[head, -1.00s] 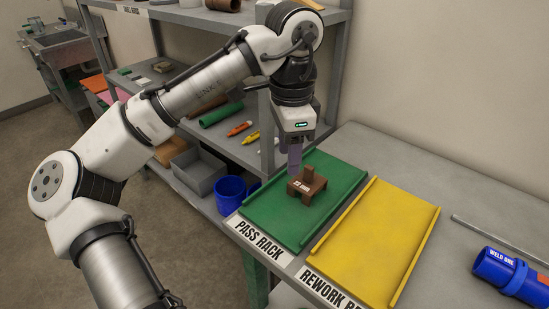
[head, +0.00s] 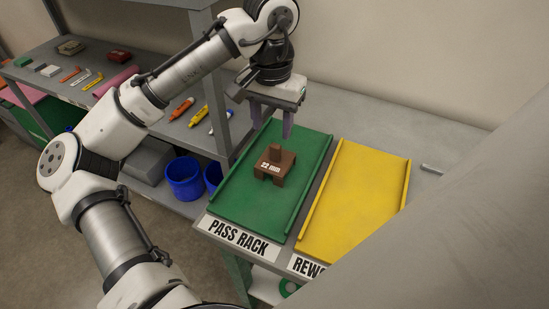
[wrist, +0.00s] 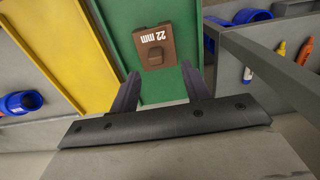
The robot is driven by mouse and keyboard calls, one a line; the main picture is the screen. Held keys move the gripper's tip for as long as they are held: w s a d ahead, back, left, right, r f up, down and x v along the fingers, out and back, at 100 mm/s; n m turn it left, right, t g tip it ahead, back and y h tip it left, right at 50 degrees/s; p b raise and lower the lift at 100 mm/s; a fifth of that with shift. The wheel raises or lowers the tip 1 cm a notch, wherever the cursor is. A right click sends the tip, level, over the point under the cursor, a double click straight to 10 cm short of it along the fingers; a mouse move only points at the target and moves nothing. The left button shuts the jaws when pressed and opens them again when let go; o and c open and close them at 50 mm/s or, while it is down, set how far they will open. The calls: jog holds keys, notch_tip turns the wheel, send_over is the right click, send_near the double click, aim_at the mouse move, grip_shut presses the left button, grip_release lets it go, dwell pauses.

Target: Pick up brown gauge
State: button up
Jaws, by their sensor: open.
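The brown gauge (head: 273,164) is a small block with a raised knob on top and a white "22 mm" label. It stands on the green pass rack tray (head: 236,196). It also shows in the wrist view (wrist: 155,47), ahead of the fingers. My gripper (head: 271,128) is open and empty, above and behind the gauge in the head view. In the wrist view its two purple-grey fingers (wrist: 160,88) are spread apart, with the gauge beyond their tips. No contact with the gauge shows.
A yellow tray (head: 352,205) lies right of the green one, both with raised side rails. A shelf post (head: 223,130) stands close left of my gripper. A large grey surface blocks the lower right.

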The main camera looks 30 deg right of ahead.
aim_at(276, 145)
jog(key=shift+s+d+f+p, duration=0.15)
jog(key=shift+f+p, duration=0.2)
jog(key=shift+f, duration=1.3)
jog(key=shift+s+d+f+p, duration=0.1)
jog(key=shift+f+p, duration=0.2)
jog(key=shift+f, duration=1.35)
grip_shut()
jog(key=shift+r, duration=0.1)
